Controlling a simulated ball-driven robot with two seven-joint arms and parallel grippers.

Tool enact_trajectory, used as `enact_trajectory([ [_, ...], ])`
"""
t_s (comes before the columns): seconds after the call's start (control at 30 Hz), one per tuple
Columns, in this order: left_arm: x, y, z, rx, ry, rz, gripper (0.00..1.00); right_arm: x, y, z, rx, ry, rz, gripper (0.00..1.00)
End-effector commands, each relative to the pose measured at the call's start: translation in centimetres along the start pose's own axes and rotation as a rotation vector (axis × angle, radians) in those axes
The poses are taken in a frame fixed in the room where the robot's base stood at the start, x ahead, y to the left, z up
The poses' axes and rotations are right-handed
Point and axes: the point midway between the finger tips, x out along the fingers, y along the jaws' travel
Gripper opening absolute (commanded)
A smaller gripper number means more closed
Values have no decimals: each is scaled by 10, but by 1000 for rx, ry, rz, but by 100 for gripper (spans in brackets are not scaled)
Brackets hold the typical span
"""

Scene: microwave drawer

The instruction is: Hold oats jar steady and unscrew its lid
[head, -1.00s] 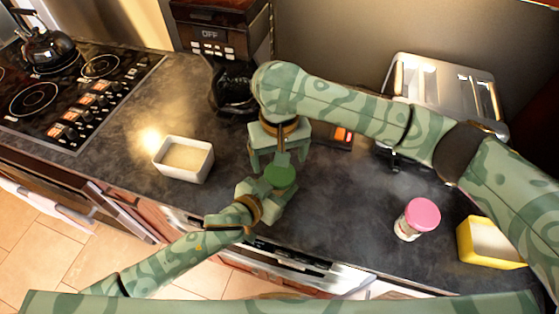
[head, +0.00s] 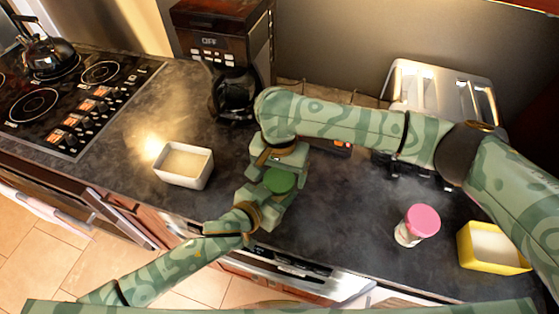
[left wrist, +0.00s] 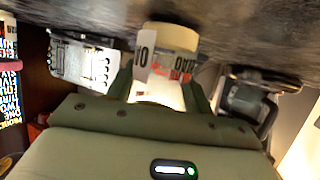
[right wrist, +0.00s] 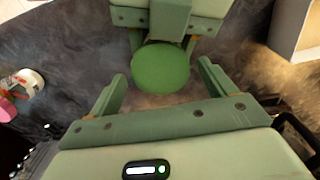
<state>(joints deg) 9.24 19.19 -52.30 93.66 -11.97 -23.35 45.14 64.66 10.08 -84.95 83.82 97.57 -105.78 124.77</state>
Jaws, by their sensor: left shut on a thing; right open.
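The oats jar shows in the left wrist view (left wrist: 170,45), pale with printed label letters. It stands between the fingers of my left gripper (left wrist: 168,85), which is shut on its body. Its round green lid (head: 280,181) is on top and also shows in the right wrist view (right wrist: 160,68). In the head view my left gripper (head: 268,198) is at the jar from the front. My right gripper (right wrist: 163,74) is open, its fingers on either side of the lid with gaps. In the head view the lid and grippers hide the jar's body.
A white box (head: 184,165) stands left of the jar. A pink-lidded jar (head: 418,224) and a yellow box (head: 493,248) stand at right. The coffee maker (head: 220,50) and toaster (head: 445,95) are behind. Counter is bare between the jars.

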Motion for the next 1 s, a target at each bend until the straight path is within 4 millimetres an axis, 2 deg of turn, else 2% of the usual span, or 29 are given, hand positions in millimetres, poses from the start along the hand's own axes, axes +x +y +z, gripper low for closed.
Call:
enact_trajectory([
  [0.1,0,0,1,0,-1,0,0,8,0,0,0,-1,1,83],
  [0.37,0,0,1,0,-1,0,0,9,0,0,-2,1,1,83],
  [0.53,0,0,1,0,-1,-1,0,9,0,0,-2,1,1,38],
  [0.77,0,0,1,0,-1,-1,0,9,0,0,-36,1,1,37],
  [1.0,0,-1,1,0,-2,-2,0,9,1,0,-468,1,3,37],
])
